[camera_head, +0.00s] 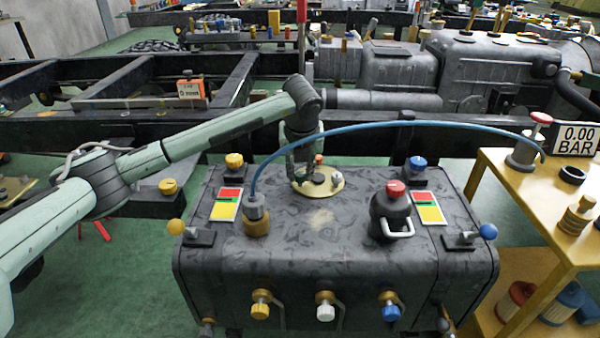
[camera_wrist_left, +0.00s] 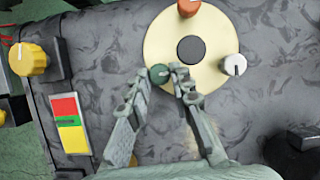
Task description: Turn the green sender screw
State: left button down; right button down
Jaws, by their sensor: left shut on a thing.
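The green sender screw (camera_wrist_left: 158,74) shows as a small round green head at the lower left rim of the brass sender plate (camera_wrist_left: 212,67). My left gripper (camera_wrist_left: 161,77) is over the plate's rim, its fingertips closed on the screw. In the head view my left gripper (camera_head: 303,178) points down at the brass plate (camera_head: 328,190) on top of the dark tank, and the green screw is hidden there. An orange screw (camera_wrist_left: 188,7) and a white screw (camera_wrist_left: 234,64) stand on the same plate, apart from my fingers. My right gripper is not in view.
A blue hose (camera_head: 390,124) arches over the tank (camera_head: 330,255) from a brass fitting (camera_head: 257,222) to the yellow bench (camera_head: 510,180). A red-topped black filler cap (camera_head: 391,212) stands right of the plate. A yellow knob (camera_wrist_left: 28,59) is at left in the wrist view.

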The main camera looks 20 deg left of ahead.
pick_arm(q)
jog(key=shift+r, duration=0.1)
jog(key=c, duration=1.3)
grip_release()
jog(key=v, duration=1.2)
jog(key=shift+w, duration=0.1)
